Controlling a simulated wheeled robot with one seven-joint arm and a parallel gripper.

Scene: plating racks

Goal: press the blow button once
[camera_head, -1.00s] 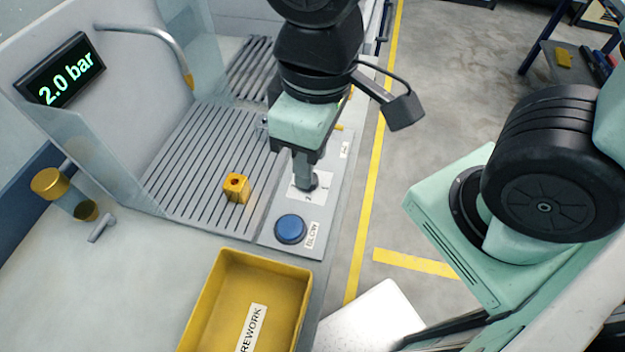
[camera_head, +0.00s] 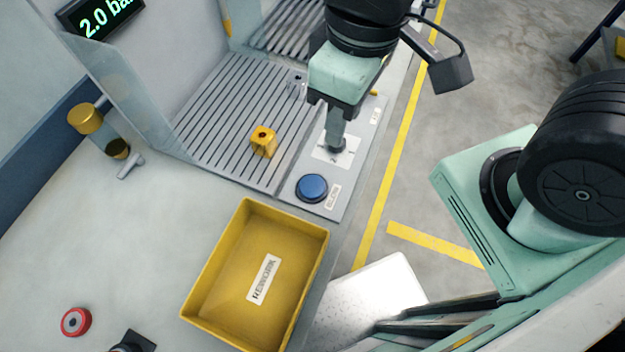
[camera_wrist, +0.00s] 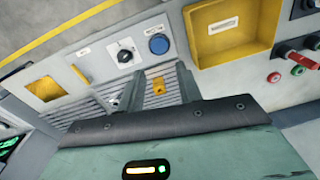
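The blue round blow button (camera_head: 311,187) sits on the grey panel beside its label, at the panel's near end. It also shows in the wrist view (camera_wrist: 158,44), unobstructed. My gripper (camera_head: 336,138) points down over the panel, beyond the button, near a dark knob (camera_head: 338,148) on a white plate. In the wrist view my gripper (camera_wrist: 160,70) has its two grey fingers apart with nothing held between them. The gripper is clear of the button; its exact height above the panel is hard to tell.
A yellow block (camera_head: 263,141) stands on the slatted rack (camera_head: 222,118) left of the panel. A yellow bin (camera_head: 212,262) lies just in front of the button. A clear screen (camera_head: 117,92) and a gold-capped cylinder (camera_head: 86,118) are at left. A red round part (camera_head: 76,322) is at lower left.

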